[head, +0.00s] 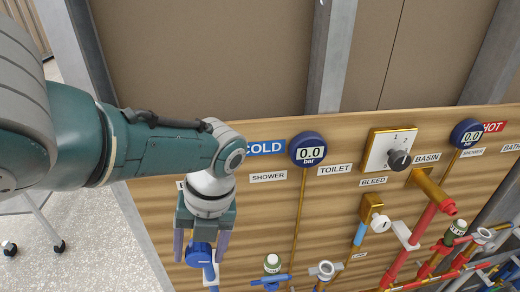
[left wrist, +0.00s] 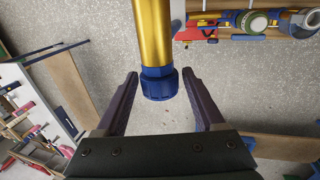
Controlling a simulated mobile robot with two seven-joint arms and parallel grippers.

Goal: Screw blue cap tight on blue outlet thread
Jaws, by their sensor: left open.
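The blue cap (left wrist: 160,86) is a wide ribbed blue piece at the end of a brass pipe (left wrist: 153,30) in the left wrist view. A narrower blue collar (left wrist: 157,71) sits between pipe and cap; I cannot tell how far the cap is on the thread. My left gripper (left wrist: 160,76) is open, with one finger on each side of the cap and a visible gap to both. In the head view my left gripper (head: 201,258) points down at the board's left end, with a blue part (head: 199,252) between its fingers. My right gripper is not in view.
The wooden board carries a COLD gauge (head: 308,149), a HOT gauge (head: 466,133), a bleed knob (head: 398,159) and red piping (head: 421,225). A blue-handled valve (head: 270,281) stands right of my gripper. Speckled floor (head: 90,245) lies left of the board.

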